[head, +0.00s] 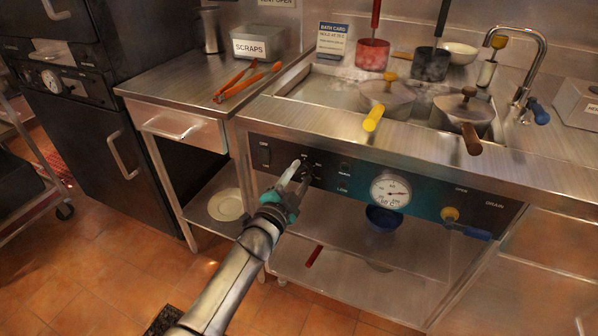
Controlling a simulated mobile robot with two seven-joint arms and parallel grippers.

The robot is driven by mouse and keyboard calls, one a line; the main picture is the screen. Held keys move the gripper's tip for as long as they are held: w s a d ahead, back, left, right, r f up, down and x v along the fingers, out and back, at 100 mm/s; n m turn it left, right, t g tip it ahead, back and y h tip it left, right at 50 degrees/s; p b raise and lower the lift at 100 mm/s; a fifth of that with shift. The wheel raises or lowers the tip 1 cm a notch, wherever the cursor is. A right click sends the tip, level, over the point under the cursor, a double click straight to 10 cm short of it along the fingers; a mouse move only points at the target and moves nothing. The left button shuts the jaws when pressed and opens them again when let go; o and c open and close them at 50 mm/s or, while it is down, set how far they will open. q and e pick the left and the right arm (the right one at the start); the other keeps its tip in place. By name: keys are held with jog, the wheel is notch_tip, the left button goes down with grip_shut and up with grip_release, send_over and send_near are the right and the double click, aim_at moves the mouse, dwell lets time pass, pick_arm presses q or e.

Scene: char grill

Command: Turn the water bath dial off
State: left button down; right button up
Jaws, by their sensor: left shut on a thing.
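The water bath's dark control panel (348,176) runs along the front of the steel counter. My left gripper (303,168) is at the panel's left part, its fingers closed around the dial, which they mostly hide. Which way the dial points cannot be told. Labels sit around the dial, too small to read surely. A round white temperature gauge (390,191) with a red needle is to the right of the gripper. The water bath (335,91) is sunk in the counter above, with lidded pots in it. My right gripper is not in view.
A black switch (265,154) is left of the gripper. A yellow and blue drain valve (465,228) juts out at the panel's right.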

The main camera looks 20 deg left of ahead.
pick_arm(q)
jog(key=n+p, duration=0.2)
jog(key=n, duration=0.2)
jog(key=shift+r+n, duration=0.1)
jog(key=shift+n, duration=0.2)
jog(key=n+p, duration=0.1)
jog(key=n, duration=0.2)
jog(key=shift+a+n+p, duration=0.1)
jog(key=shift+n+p, duration=0.4)
jog(key=shift+n, duration=0.8)
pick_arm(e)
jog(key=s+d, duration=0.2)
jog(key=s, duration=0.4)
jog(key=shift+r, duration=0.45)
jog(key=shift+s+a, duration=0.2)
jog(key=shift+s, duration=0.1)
pick_arm(q)
jog(key=shift+c, duration=1.8)
grip_release()
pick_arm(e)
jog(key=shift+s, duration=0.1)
pick_arm(q)
jog(key=shift+s, duration=0.1)
